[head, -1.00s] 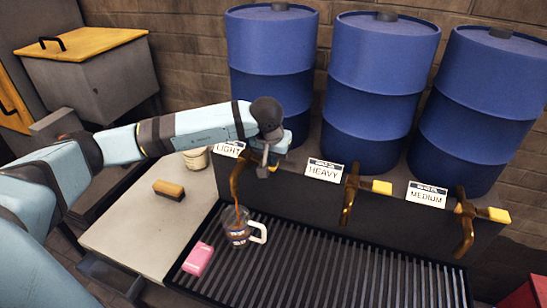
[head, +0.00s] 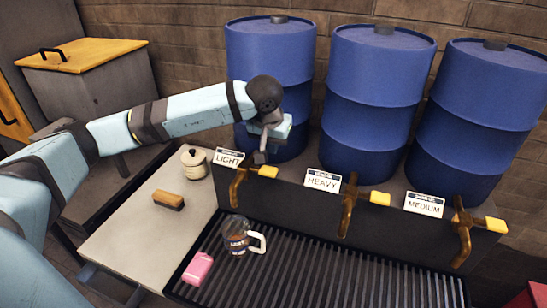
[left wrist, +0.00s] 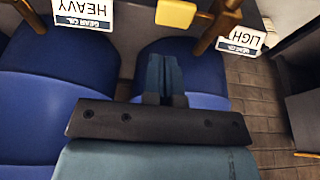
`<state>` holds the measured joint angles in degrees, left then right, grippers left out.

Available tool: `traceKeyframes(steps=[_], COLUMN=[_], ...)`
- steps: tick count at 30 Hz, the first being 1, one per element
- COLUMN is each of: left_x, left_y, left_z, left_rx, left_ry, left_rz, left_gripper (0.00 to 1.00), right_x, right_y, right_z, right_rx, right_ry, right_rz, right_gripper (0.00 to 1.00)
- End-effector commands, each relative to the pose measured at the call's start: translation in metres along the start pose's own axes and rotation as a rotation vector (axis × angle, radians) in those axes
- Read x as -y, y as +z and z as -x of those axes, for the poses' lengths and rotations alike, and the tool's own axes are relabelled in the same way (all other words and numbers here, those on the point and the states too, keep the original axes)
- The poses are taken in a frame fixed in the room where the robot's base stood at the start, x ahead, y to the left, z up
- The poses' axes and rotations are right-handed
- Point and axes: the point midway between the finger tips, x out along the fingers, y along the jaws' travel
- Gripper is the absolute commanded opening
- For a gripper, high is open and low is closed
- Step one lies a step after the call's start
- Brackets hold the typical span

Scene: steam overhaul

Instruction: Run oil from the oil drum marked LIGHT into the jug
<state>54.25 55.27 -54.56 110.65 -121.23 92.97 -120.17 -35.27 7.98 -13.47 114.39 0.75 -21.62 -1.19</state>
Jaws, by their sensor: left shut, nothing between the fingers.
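The blue drum (head: 268,58) behind the LIGHT sign (head: 229,158) has a brass tap (head: 236,187) with a yellow handle (head: 267,172) pointing right. The handle also shows in the left wrist view (left wrist: 176,13). The glass jug (head: 237,232) stands upright on the grate under this tap, with dark brown oil in it and a white handle on its right. No stream shows between spout and jug. My left gripper (head: 260,157) is shut and empty, just above the yellow handle; its fingers (left wrist: 165,75) show together in the left wrist view. My right gripper is out of view.
HEAVY (head: 322,180) and MEDIUM (head: 424,204) signs mark the other drums, whose taps also have yellow handles. A pink block (head: 197,268) lies left of the jug on the grate (head: 330,285). A brush (head: 168,200) and a lidded pot (head: 194,162) are on the side table (head: 130,235).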

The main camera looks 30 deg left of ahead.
Motion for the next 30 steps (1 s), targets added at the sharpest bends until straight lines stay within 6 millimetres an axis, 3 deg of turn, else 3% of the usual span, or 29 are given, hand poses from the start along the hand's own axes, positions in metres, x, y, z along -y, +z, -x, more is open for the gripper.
traceKeyframes(steps=[6,12,30], left_x=[-0.002,-0.003,-0.004], left_y=[0.0,0.0,0.0], left_z=[0.043,0.062,0.065], left_rx=[-0.004,-0.001,0.0], left_ry=[0.001,0.0,0.001], left_rz=[-0.001,0.0,0.0], left_gripper=[0.0,0.0,0.0], right_x=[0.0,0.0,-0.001], right_y=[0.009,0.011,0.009], right_z=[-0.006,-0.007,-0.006], right_rx=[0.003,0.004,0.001], right_ry=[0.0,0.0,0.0], right_rz=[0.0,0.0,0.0], right_gripper=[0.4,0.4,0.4])
